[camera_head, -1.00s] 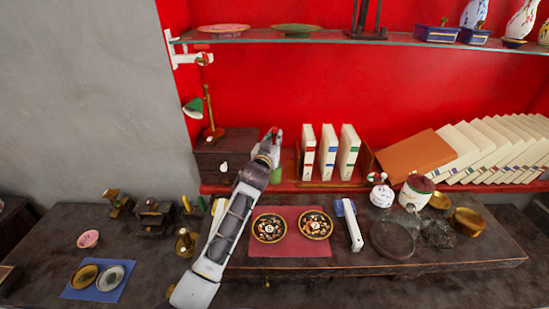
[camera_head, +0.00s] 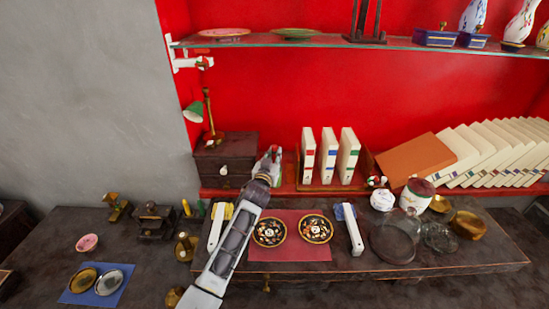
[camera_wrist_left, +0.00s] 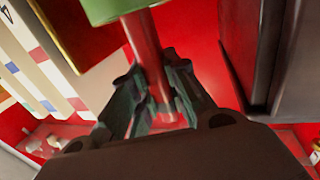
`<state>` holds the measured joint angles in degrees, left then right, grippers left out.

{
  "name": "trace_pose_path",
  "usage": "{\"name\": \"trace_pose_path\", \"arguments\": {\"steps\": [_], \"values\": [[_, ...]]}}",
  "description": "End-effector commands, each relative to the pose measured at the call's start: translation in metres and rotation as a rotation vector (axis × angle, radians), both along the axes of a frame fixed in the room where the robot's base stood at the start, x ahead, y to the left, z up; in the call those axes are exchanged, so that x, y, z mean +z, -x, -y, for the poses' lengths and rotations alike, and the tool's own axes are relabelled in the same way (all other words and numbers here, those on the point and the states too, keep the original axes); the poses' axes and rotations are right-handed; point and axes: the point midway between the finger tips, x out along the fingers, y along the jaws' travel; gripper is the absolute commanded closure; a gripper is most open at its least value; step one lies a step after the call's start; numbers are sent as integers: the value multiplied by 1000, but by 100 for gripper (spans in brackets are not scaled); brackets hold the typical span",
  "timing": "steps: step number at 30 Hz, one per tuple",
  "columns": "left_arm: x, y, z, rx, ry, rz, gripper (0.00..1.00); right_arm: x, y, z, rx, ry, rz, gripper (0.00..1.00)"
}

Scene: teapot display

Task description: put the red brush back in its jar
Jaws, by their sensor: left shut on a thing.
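My left gripper (camera_head: 270,163) is at the back of the counter, in front of the red wall, between the dark wooden box and the upright books. In the left wrist view its fingers (camera_wrist_left: 157,100) are shut on the red brush (camera_wrist_left: 146,45), around its red shaft. A green thing (camera_wrist_left: 112,9), perhaps the jar, is at the top edge of the wrist view, where the shaft meets it. I cannot tell whether the shaft is inside it or in front of it. In the head view the gripper hides most of this. My right gripper is not in view.
The dark box (camera_head: 226,160) stands close on the left, with a green lamp (camera_head: 193,112) behind. White books (camera_head: 308,156) stand close on the right. Two patterned plates (camera_head: 269,231) lie on a red mat (camera_head: 287,256) in front. A glass shelf (camera_head: 330,39) runs above.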

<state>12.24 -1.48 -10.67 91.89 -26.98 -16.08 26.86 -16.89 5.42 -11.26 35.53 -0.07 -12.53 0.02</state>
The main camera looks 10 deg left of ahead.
Motion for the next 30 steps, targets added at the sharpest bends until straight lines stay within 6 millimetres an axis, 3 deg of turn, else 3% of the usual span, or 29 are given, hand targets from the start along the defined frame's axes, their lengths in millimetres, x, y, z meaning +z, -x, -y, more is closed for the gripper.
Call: {"name": "trace_pose_path", "arguments": {"steps": [17,18,22,30], "values": [[-9,0,1,-1,1,2,100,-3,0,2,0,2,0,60],[-9,0,1,-1,1,1,78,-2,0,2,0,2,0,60],[-8,0,1,-1,1,1,62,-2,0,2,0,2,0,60],[-8,0,0,-1,1,2,62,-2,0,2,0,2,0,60]]}}
